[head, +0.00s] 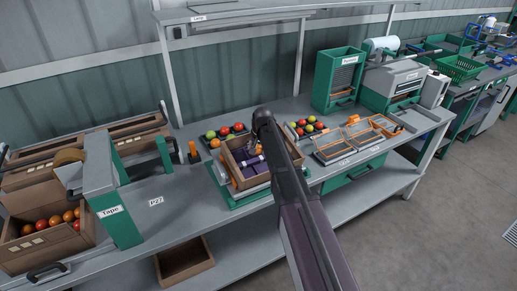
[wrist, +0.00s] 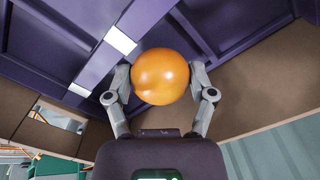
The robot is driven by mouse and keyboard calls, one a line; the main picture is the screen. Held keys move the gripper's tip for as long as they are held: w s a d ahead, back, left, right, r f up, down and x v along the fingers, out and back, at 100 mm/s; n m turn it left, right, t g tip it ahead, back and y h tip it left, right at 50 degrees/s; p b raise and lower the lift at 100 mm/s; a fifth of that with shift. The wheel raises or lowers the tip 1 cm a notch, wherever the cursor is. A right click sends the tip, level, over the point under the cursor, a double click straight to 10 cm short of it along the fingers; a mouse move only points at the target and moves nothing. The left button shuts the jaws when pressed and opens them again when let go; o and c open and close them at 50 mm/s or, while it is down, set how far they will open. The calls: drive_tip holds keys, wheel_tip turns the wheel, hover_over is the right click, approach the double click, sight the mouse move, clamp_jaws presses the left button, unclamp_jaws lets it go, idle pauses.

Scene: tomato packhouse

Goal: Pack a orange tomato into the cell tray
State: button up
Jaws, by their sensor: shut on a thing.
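In the wrist view an orange tomato (wrist: 161,77) sits between the two fingers of my gripper (wrist: 161,84), which is shut on it. Behind the tomato is the purple cell tray (wrist: 62,45) with dividers and white label patches. The tray lies inside a cardboard box (wrist: 255,88). In the head view the box (head: 236,181) stands on a green-framed stand on the bench, with the purple tray (head: 250,168) partly showing in it. My arm covers the right side of the box, and the held tomato is hidden there. I cannot tell whether the tomato touches the tray.
Groups of red, orange and green tomatoes (head: 238,127) lie behind the box, and more (head: 318,126) lie to its right. A tape machine (head: 112,190) stands at left beside a crate of tomatoes (head: 45,240). Shallow trays (head: 341,147) lie at right. An upright post (head: 300,58) rises behind my arm.

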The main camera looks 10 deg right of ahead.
drive_tip(key=shift+w+f+b, duration=0.1)
drive_tip(key=shift+f+b, duration=0.35)
drive_tip(key=shift+f, duration=0.05)
idle(0.4)
drive_tip(key=o, duration=0.7)
drive_tip(key=shift+r, duration=0.1)
drive_tip(key=p+v, duration=1)
drive_tip(key=v, duration=0.1)
drive_tip(key=shift+p, duration=0.35)
idle(0.8)
idle(0.5)
drive_tip(key=s+n+g, duration=0.1)
drive_tip(key=s, duration=0.8)
drive_tip(key=s+n+g, duration=0.1)
drive_tip(key=s+n, duration=0.1)
drive_tip(key=s, duration=0.8)
drive_tip(key=s+n+h, duration=0.1)
drive_tip(key=s, duration=0.9)
drive_tip(key=shift+d+f+n+g, duration=0.3)
drive_tip(key=shift+f+g, duration=0.05)
drive_tip(key=shift+g, duration=0.05)
